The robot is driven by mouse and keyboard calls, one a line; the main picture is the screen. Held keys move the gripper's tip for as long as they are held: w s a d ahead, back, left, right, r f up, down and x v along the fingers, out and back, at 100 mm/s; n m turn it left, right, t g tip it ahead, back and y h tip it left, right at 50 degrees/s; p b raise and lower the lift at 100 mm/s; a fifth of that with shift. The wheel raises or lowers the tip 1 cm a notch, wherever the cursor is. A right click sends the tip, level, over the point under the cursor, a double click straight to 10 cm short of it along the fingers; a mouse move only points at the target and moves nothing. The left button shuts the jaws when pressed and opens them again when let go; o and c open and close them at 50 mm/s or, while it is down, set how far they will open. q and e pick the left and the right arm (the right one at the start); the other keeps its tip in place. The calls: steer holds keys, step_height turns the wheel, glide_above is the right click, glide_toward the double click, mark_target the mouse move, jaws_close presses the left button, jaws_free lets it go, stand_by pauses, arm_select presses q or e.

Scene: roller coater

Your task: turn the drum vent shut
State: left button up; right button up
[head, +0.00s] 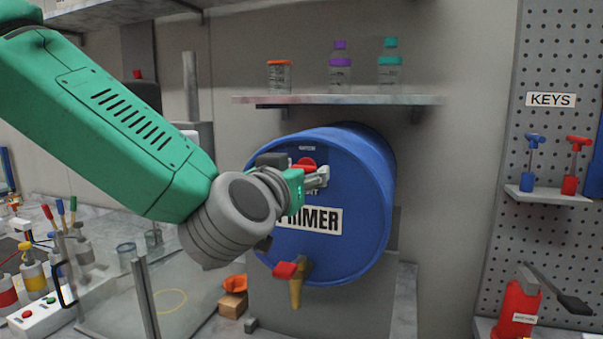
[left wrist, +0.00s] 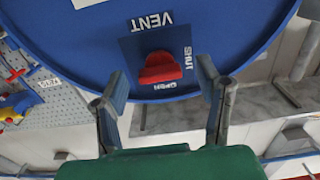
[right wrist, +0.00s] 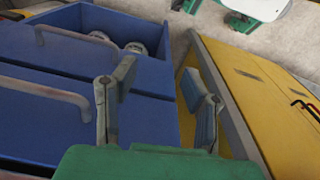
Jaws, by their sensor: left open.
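The blue drum (head: 350,225) lies on its side, its round face marked PRIMER. Its red vent knob (head: 305,163) is near the top of that face, partly hidden by my left gripper (head: 318,178). In the left wrist view, upside down, the red knob (left wrist: 160,68) sits on a dark plate with SHUT at its right and OPEN below it. I cannot tell surely which way it points. My left gripper (left wrist: 163,80) is open, its fingers at either side of the knob, apart from it. My right gripper (right wrist: 158,80) is open and empty, away from the drum.
A tap with a red handle (head: 287,269) sticks out low on the drum. A shelf (head: 345,99) with bottles hangs above. A pegboard (head: 510,170) with keys stands at right. Blue drawers (right wrist: 60,120) and a yellow cabinet (right wrist: 270,100) show below my right gripper.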

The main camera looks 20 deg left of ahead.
arm_select(q)
steer(key=s, duration=0.6)
steer(key=shift+s, duration=0.35)
steer(key=shift+a, duration=0.1)
